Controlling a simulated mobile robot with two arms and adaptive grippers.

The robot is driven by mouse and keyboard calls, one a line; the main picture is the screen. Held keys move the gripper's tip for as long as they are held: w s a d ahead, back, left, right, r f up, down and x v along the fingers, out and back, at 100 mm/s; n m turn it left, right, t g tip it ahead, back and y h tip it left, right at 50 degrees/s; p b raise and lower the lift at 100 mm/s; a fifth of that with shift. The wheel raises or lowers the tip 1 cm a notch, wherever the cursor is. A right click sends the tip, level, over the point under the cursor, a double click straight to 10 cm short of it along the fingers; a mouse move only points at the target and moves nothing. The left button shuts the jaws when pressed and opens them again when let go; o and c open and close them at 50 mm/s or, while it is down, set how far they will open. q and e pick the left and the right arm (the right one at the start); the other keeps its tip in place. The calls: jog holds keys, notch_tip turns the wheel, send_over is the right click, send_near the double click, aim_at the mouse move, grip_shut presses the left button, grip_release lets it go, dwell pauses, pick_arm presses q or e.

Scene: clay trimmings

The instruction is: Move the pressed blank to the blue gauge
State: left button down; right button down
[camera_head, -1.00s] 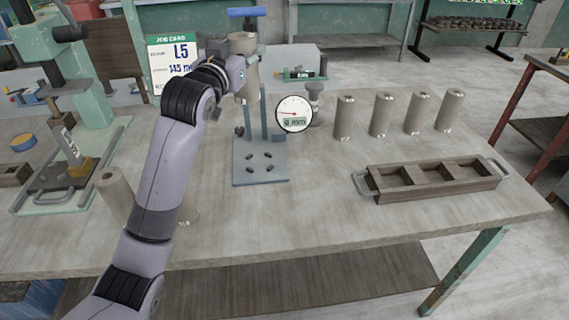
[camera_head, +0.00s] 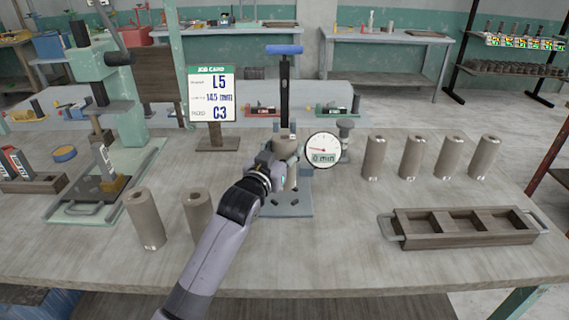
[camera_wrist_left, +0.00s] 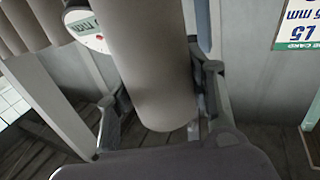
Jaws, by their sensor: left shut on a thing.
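The pressed blank, a grey-brown cylinder (camera_wrist_left: 150,65), is between the fingers of my left gripper (camera_head: 284,168), which is shut on it. In the head view the blank looks upright, in front of the blue gauge's column and above its base plate (camera_head: 299,209). My gripper and wrist hide part of it, so I cannot tell whether it touches the plate. The gauge has a blue top handle (camera_head: 284,49) and a round dial (camera_head: 322,149) just right of the blank, with its display near 0. My right gripper is not in view.
Several similar cylinders (camera_head: 417,158) stand at the right, and two more (camera_head: 146,218) at front left. A wooden tray (camera_head: 465,239) with compartments lies at front right. A green press (camera_head: 120,110) stands at the left. A job card (camera_head: 212,93) stands behind.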

pick_arm(q)
jog(key=shift+f, duration=2)
jog(key=c, duration=1.2)
grip_release()
jog(key=shift+f, duration=0.35)
jog(key=o, duration=0.4)
jog(key=shift+r, duration=0.1)
jog(key=shift+o, duration=0.2)
